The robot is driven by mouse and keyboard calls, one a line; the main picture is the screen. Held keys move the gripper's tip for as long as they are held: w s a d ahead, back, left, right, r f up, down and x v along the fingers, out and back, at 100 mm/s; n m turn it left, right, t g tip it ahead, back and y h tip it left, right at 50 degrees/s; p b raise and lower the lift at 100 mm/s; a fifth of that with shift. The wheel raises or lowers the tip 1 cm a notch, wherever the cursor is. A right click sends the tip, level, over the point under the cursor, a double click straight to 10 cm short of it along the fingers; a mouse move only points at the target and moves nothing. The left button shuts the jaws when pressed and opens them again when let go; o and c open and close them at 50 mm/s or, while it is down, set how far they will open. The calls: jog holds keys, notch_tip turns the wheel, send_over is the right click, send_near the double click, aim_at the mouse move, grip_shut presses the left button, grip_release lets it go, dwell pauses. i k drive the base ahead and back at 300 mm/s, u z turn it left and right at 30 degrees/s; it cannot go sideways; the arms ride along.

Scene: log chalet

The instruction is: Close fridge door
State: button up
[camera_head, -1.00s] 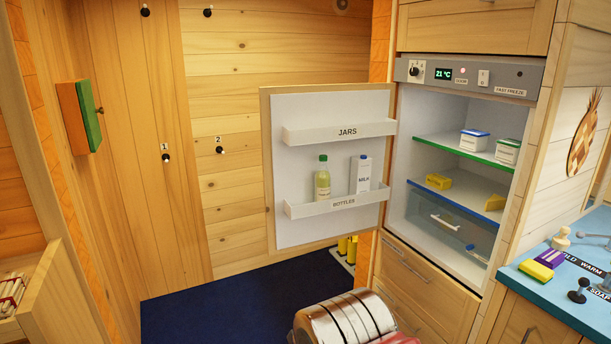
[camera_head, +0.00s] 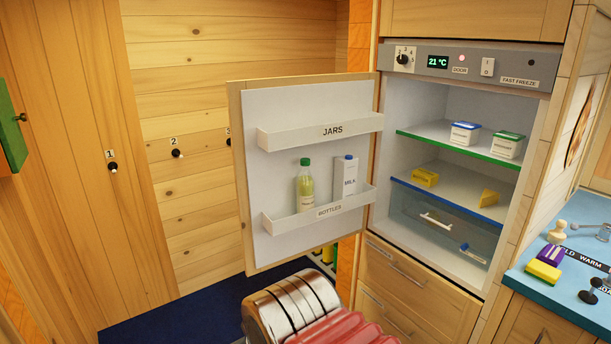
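The fridge (camera_head: 388,150) stands in a wooden cabinet right of centre, its inside open to view. Its door (camera_head: 275,110) stands wide open, swung out to the left, with its white inner face towards me. The door has a shelf marked JARS (camera_head: 330,131) and one marked BOTTLES (camera_head: 318,213). A green-capped bottle (camera_head: 305,187) and a milk carton (camera_head: 346,178) stand in the lower shelf. A silver and red part of my arm shows at the bottom centre, below the door and apart from it in the picture. My gripper's fingers are not visible.
Inside the fridge, cartons (camera_head: 508,146) stand on the green-edged shelf, and cheese (camera_head: 489,198) lies on the blue-edged one.

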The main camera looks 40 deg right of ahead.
aim_at(275, 123)
jog(key=i, duration=3.85)
jog(key=z, duration=1.15)
